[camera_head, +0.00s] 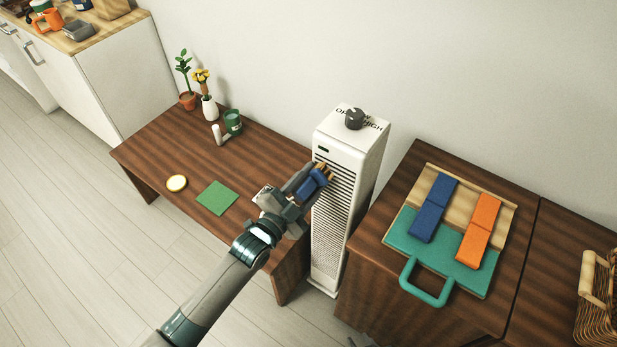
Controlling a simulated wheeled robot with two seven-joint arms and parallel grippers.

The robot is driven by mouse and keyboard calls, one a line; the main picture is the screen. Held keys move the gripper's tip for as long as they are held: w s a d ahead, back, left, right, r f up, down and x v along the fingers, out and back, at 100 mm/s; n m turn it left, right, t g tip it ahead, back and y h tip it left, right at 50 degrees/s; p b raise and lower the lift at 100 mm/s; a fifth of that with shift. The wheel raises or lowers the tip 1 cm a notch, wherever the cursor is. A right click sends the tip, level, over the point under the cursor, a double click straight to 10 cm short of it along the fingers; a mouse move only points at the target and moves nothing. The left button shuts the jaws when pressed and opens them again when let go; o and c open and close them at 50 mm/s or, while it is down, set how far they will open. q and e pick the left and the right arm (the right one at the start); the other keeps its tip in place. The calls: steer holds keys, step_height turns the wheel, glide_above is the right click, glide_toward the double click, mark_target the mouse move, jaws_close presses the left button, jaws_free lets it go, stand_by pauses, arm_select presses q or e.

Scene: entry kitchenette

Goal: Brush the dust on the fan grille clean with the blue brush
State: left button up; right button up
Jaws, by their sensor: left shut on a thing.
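The fan is a tall white tower (327,262) with a slatted grille on its front and a dark knob (355,118) on top. It stands between two brown tables. My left gripper (303,190) is shut on the blue brush (314,181), in front of the upper grille. The brush's tan bristles point at the slats and appear to touch or nearly touch them. The gripper and brush hide part of the grille, and I cannot make out dust on the visible slats. A small grey piece at the bottom edge may be my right gripper (361,341); its fingers cannot be made out.
The left table (240,165) holds a potted plant, a flower vase, a green cup, a yellow disc and a green square. The right table (390,265) holds a teal-handled board (430,255) with blue and orange blocks. A wicker basket (600,305) stands far right.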

mark_target(351, 186)
arm_select(q)
steer(key=shift+s+d, duration=0.65)
steer(key=shift+d, duration=0.3)
steer(key=shift+s+d+p, duration=0.35)
steer(key=shift+s+d, duration=0.2)
steer(key=shift+d, duration=0.15)
steer(key=shift+s+d+p, duration=0.35)
steer(key=shift+s+d, duration=0.15)
steer(key=shift+d, duration=0.2)
steer(key=shift+s+d+r+p, duration=0.15)
steer(key=shift+s+d, duration=0.3)
steer(key=shift+d, duration=0.25)
steer(key=shift+s+d+f+p, duration=0.1)
steer(key=shift+s+d+p, duration=0.05)
steer(key=shift+s+d, duration=0.4)
steer(key=shift+w+d, duration=0.1)
steer(key=shift+r, duration=0.1)
